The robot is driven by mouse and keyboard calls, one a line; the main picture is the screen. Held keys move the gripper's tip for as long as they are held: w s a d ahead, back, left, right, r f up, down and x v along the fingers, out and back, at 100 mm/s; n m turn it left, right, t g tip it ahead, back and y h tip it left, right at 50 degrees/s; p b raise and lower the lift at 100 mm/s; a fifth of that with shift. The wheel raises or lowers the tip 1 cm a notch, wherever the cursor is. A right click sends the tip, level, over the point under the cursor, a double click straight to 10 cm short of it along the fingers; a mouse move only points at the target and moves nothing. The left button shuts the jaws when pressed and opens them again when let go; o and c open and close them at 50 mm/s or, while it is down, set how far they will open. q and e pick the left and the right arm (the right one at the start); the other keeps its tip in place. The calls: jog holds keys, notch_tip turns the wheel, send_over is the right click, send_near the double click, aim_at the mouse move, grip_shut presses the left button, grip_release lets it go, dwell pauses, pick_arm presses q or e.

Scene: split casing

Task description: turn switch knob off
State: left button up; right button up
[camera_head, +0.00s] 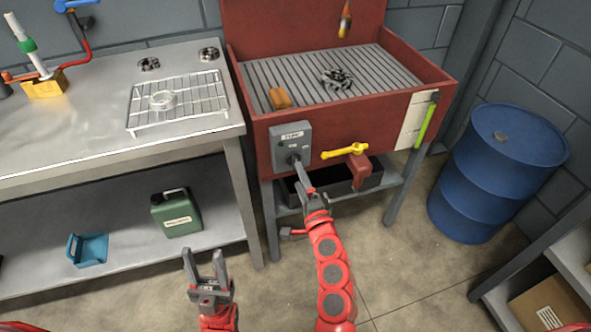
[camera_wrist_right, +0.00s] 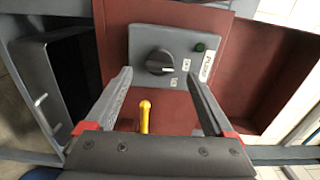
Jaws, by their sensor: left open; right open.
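The grey switch box (camera_head: 291,140) is on the front of the red sink-like basin. In the right wrist view its dark round knob (camera_wrist_right: 160,61) has a white pointer mark and faces me, with a small green lamp (camera_wrist_right: 200,46) and a label beside it. My right gripper (camera_head: 308,184) is just in front of the box, below the knob, and hides part of it in the head view. In the right wrist view its fingers (camera_wrist_right: 159,76) are open on either side of the knob, apart from it. My left gripper (camera_head: 206,258) is open and empty, low in front of the bench.
A yellow valve handle (camera_head: 345,150) is right of the box. A dark bin (camera_head: 370,178) stands under the red basin (camera_head: 350,113). A steel bench (camera_head: 190,141) is left; a blue drum (camera_head: 500,170) is right.

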jog(key=v, duration=1.2)
jog(key=shift+b, duration=0.35)
